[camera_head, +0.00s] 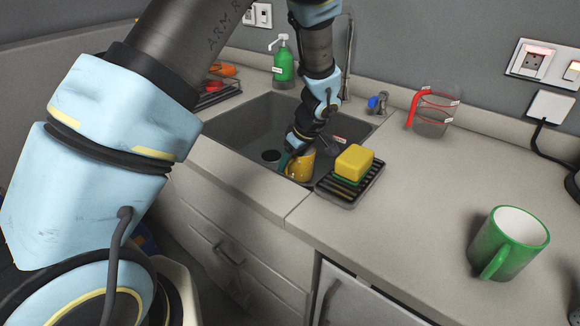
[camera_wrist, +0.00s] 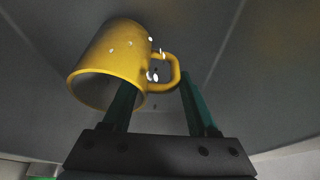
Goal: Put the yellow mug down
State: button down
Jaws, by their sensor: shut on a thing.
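The yellow mug (camera_head: 301,166) is inside the dark sink basin (camera_head: 243,127), near its front right corner. My gripper (camera_head: 292,157) reaches down into the sink at the mug and is shut on it. In the wrist view the mug (camera_wrist: 112,55) is tilted, its open mouth towards the camera. My gripper's green fingers (camera_wrist: 160,92) stand apart, one at the mug's mouth and one beyond its handle, with the mug's handle side between them. I cannot tell whether the mug touches the sink floor.
A rack (camera_head: 347,188) with a yellow sponge (camera_head: 354,162) stands right of the sink. A green soap bottle (camera_head: 283,62) and the faucet (camera_head: 347,60) are behind it. A measuring jug (camera_head: 433,116) and a green mug (camera_head: 507,243) stand on the counter, which has clear room between.

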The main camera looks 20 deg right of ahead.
jog(key=shift+f, duration=0.95)
jog(key=shift+c, duration=0.8)
grip_release()
jog(key=b+v, duration=0.2)
jog(key=v, duration=1)
jog(key=w+a, duration=0.1)
jog(key=a, duration=0.4)
jog(key=w+a+r+m+g, duration=0.1)
jog(key=a, duration=0.5)
jog(key=a+r+m+g, duration=0.1)
jog(key=a, duration=0.5)
jog(key=shift+w+h, duration=0.4)
jog(key=s+a+m, duration=0.2)
jog(key=s+a, duration=0.1)
jog(key=a, duration=0.5)
jog(key=s+a+r+m+h, duration=0.1)
jog(key=s+a+m, duration=0.1)
jog(key=a, duration=0.7)
jog(key=shift+s+a+r+h, duration=0.2)
jog(key=shift+s+a+h, duration=0.1)
jog(key=shift+s, duration=0.4)
